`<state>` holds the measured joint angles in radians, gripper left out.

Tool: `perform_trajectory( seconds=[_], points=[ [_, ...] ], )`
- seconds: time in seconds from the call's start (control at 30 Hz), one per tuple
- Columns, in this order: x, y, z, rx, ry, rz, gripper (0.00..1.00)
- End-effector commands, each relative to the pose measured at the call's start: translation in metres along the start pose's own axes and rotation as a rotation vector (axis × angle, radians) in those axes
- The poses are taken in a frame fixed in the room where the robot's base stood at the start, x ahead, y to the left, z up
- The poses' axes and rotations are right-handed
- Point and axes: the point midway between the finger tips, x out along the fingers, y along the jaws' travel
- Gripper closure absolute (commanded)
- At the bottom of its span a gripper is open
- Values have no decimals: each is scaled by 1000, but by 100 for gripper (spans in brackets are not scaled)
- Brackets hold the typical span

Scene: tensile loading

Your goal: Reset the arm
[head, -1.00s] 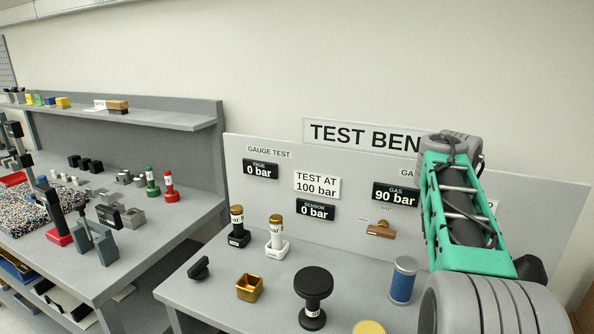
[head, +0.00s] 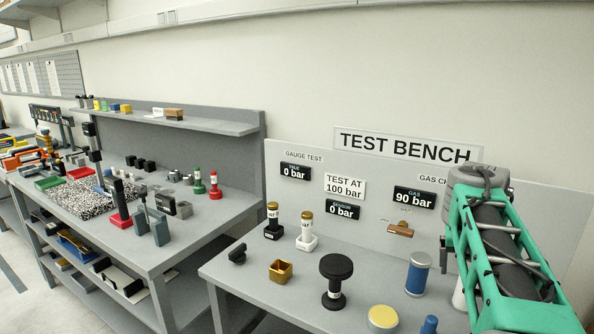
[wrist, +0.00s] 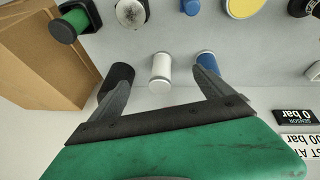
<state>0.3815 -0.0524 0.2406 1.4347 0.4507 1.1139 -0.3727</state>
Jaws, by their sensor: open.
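My gripper (wrist: 160,92) shows in the wrist view with its two dark fingers spread apart and nothing between them. A white cylinder (wrist: 160,70) stands beyond the gap between the fingers, with a blue cylinder (wrist: 205,65) near the right finger and a dark cylinder (wrist: 118,78) near the left finger. I cannot tell whether the fingers touch any of them. In the head view my green arm is at the right, over the test bench (head: 235,280), and the gripper itself is out of sight there.
A cardboard box (wrist: 45,55) stands at the left in the wrist view. In the head view the bench holds a blue cylinder (head: 418,274), a black knob-topped piece (head: 336,280), a brass cup (head: 281,271) and two gauges. Another workbench (head: 150,255) with a shelf is at the left.

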Motion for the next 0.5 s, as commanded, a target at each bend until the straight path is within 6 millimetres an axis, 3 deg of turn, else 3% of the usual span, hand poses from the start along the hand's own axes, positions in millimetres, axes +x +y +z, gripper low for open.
perform_trajectory(
  seconds=[0.27, 0.37, 0.5],
  points=[
    [-16, -69, 63, -138, 1, -81, 9],
    [-20, -103, 105, -210, -2, -132, 9],
    [-21, -152, 194, -331, -17, -230, 9]
  ],
)
